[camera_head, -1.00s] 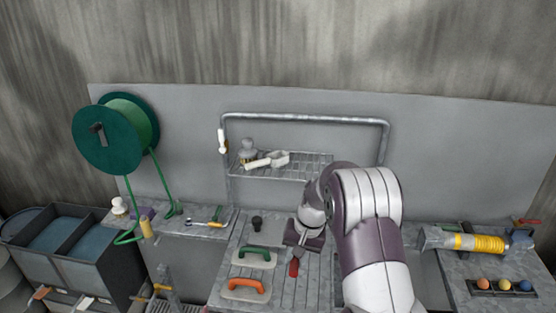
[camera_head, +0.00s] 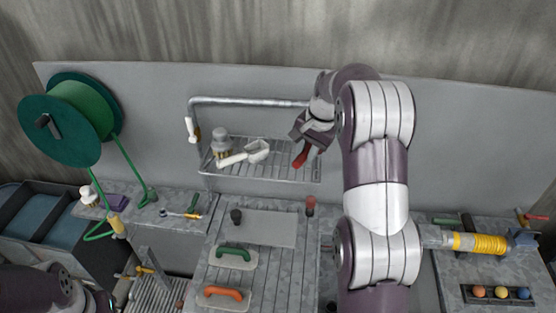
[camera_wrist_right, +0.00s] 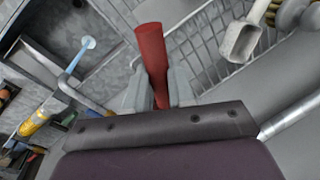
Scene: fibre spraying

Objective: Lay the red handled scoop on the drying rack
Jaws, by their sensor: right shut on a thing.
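My right gripper (camera_head: 312,133) is shut on the red handle (camera_head: 301,159) of the scoop, in front of the right part of the drying rack (camera_head: 262,178). In the right wrist view the red handle (camera_wrist_right: 151,48) sticks out from between the two fingers (camera_wrist_right: 152,92). I cannot make out the scoop's bowl in either view. The rack is a wire shelf on the back wall. I cannot tell whether the handle touches it. My left gripper is not in view; only part of my left arm shows at the lower left.
A white scoop (camera_head: 258,151) and a grey-topped brush (camera_head: 221,143) lie on the rack's left and middle. The rack's right part looks bare. A bent pipe (camera_head: 245,101) runs above it.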

